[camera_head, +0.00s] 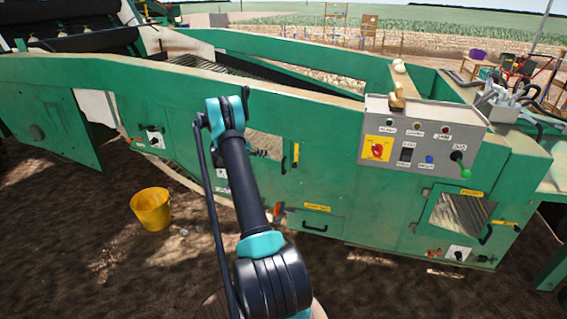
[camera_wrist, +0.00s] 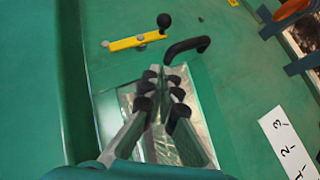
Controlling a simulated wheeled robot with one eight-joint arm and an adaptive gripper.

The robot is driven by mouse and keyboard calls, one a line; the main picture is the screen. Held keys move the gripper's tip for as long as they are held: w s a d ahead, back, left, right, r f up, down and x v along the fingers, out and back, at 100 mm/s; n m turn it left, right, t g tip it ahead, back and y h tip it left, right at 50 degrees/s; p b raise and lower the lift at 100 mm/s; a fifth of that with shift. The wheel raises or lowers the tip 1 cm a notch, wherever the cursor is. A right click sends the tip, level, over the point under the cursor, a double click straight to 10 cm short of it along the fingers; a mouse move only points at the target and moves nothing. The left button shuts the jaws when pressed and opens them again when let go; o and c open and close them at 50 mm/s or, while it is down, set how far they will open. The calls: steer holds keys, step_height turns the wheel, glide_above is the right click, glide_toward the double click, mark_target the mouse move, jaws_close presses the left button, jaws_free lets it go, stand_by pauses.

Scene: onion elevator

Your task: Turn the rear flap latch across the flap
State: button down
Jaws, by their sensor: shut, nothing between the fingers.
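The flap with a clear window (camera_wrist: 108,112) fills the middle of the wrist view. It also shows as a pale window in the head view (camera_head: 264,146). Its latch is a yellow bar (camera_wrist: 128,42) with a black ball knob (camera_wrist: 165,21), lying beside the flap's edge, parallel to it and off the window. In the head view the yellow latch (camera_head: 296,155) stands upright, right of the window. A black handle (camera_wrist: 187,46) lies between latch and window. My gripper (camera_wrist: 162,80) is shut and empty, in front of the window, its tips pointing towards the handle and latch.
A white 1-2-3 scale (camera_wrist: 290,145) is at right in the wrist view. A control box (camera_head: 425,135) and another windowed flap (camera_head: 460,212) are further right on the green machine. A yellow bucket (camera_head: 151,209) stands on the soil at left.

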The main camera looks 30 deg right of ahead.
steer(key=shift+s+a+f+x, duration=0.15)
steer(key=shift+s+x, duration=0.25)
steer(key=shift+x, duration=1.75)
steer(key=shift+s+a+f+x, duration=0.15)
steer(key=shift+s+x, duration=0.25)
steer(key=shift+x, duration=1.75)
steer(key=shift+s+a+f+x, duration=0.15)
steer(key=shift+s+x, duration=0.25)
steer(key=shift+x, duration=1.75)
